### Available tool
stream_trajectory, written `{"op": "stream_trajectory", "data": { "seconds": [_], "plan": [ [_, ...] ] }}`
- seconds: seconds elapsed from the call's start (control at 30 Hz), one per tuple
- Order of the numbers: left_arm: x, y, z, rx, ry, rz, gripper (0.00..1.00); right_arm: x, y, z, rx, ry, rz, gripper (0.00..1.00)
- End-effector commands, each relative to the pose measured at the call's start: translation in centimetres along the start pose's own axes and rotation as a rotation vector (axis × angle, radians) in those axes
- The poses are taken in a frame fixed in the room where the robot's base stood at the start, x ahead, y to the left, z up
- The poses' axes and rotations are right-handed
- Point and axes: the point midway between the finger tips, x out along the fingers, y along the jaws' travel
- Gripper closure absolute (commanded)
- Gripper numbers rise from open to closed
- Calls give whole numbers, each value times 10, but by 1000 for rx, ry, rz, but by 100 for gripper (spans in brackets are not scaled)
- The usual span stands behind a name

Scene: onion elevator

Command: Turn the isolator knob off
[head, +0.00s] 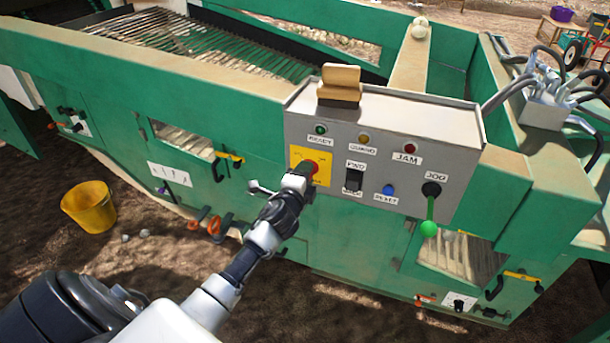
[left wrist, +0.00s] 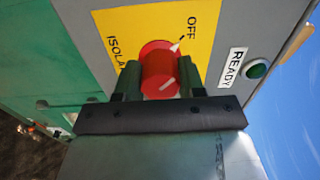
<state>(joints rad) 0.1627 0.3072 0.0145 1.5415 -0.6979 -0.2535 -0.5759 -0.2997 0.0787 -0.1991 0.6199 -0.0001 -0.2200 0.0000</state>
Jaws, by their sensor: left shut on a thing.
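The red isolator knob (head: 311,168) sits on a yellow plate (head: 325,160) at the left of the grey control panel. My left gripper (head: 303,172) reaches it from below left. In the left wrist view, the knob (left wrist: 160,72) is between the two fingers of my left gripper (left wrist: 157,80), which are shut on it. The yellow plate (left wrist: 140,24) reads OFF, and a white mark at the knob's edge lies close to that word. Part of the isolator lettering is hidden by a finger. My right gripper is not in view.
The panel (head: 415,112) also carries a black FWD switch (head: 353,180), a blue reset button (head: 388,190), a JOG lever with a green ball (head: 428,228), and ready (head: 320,129) and jam (head: 410,148) lamps. A yellow bucket (head: 90,206) stands on the ground at left.

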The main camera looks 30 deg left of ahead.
Motion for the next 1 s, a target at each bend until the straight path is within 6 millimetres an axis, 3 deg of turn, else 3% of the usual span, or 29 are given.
{"op": "stream_trajectory", "data": {
  "seconds": [0.4,0.43,0.57,0.87,1.0],
  "plan": [
    [0,1,0,-10,-1,2,85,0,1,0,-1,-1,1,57],
    [0,1,0,-10,-1,2,56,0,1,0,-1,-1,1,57],
    [0,1,0,-9,0,2,36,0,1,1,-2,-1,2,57],
    [-2,1,0,-7,0,1,36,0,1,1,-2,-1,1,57],
    [-16,2,0,-6,1,2,36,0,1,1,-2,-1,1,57]
  ]
}}
